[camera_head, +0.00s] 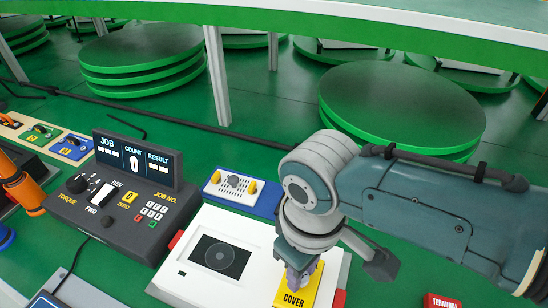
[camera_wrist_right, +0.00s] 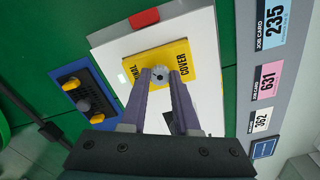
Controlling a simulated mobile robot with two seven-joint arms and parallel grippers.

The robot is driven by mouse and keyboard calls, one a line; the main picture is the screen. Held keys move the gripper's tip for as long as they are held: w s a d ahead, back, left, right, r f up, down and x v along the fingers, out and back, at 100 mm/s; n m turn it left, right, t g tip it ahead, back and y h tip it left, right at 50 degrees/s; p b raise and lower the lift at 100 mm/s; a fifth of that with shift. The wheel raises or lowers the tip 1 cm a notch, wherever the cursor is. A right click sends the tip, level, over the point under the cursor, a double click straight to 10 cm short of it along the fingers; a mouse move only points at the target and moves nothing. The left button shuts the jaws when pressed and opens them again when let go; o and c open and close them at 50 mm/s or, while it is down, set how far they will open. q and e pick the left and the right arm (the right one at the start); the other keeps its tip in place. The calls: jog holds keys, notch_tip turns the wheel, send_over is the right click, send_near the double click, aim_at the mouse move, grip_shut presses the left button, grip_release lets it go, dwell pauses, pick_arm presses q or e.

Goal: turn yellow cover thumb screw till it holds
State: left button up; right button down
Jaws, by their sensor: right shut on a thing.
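The yellow cover (camera_head: 297,297) lies on the white unit, with COVER printed on it. In the right wrist view the yellow cover (camera_wrist_right: 178,55) shows its lettering, part of it hidden by my fingers. My right gripper (camera_head: 298,278) points down onto the cover and hides the screw in the head view. In the right wrist view the right gripper's fingertips (camera_wrist_right: 161,77) are on either side of the screw, shut on it. My left gripper is not in view.
The white unit (camera_head: 185,272) has a dark round-dial panel (camera_head: 220,256). A blue tray (camera_head: 262,203) with yellow knobs stands behind it. The control box (camera_head: 105,205) with a COUNT display of 0 is to the left.

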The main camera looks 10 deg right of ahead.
jog(key=shift+m+p, duration=0.3)
jog(key=shift+m, duration=0.5)
jog(key=c, duration=0.6)
grip_release()
notch_tip(320, 180, up, 10)
jog(key=p, duration=0.4)
jog(key=shift+p, duration=0.3)
